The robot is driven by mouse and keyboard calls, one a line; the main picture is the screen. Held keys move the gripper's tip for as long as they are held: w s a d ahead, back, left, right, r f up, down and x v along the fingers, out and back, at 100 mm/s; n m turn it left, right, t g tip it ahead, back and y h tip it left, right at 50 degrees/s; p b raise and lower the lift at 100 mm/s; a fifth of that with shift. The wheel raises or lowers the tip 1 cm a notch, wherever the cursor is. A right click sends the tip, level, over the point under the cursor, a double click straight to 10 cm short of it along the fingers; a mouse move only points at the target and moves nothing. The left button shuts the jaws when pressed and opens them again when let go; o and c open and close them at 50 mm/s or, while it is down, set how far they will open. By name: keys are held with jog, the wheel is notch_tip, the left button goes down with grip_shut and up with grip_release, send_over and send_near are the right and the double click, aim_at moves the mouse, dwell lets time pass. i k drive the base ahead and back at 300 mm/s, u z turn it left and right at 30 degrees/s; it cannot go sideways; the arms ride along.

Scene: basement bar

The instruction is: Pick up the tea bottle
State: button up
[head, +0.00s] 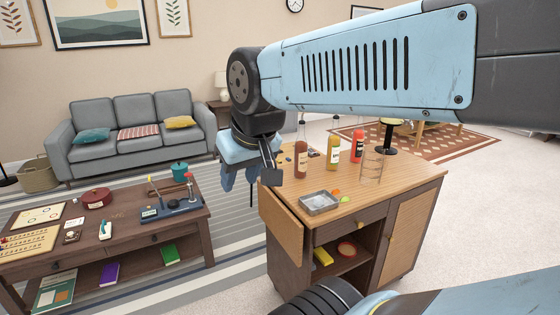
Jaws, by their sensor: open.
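Several items stand on the wooden cabinet top (405,172), including a brown-red bottle with a dark neck (301,158), a yellow-amber bottle with a pale label (332,150) and a red bottle (357,148). All three are upright. I cannot tell from the labels which one holds tea. My gripper (252,182) is open and points down, just left of the cabinet top. It is nearest the brown-red bottle, to its left, and I see nothing between its fingers. My arm passes above the bottles.
A clear glass-like cylinder (372,164) stands right of the bottles. A grey tray (320,202) lies near the front edge, with small orange and green items beside it. A dark coffee table (150,232) with games stands at left. The cabinet top's right side is clear.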

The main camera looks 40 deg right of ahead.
aim_at(300, 149)
jog(key=z, duration=0.15)
jog(key=i, duration=0.95)
jog(key=u, duration=0.1)
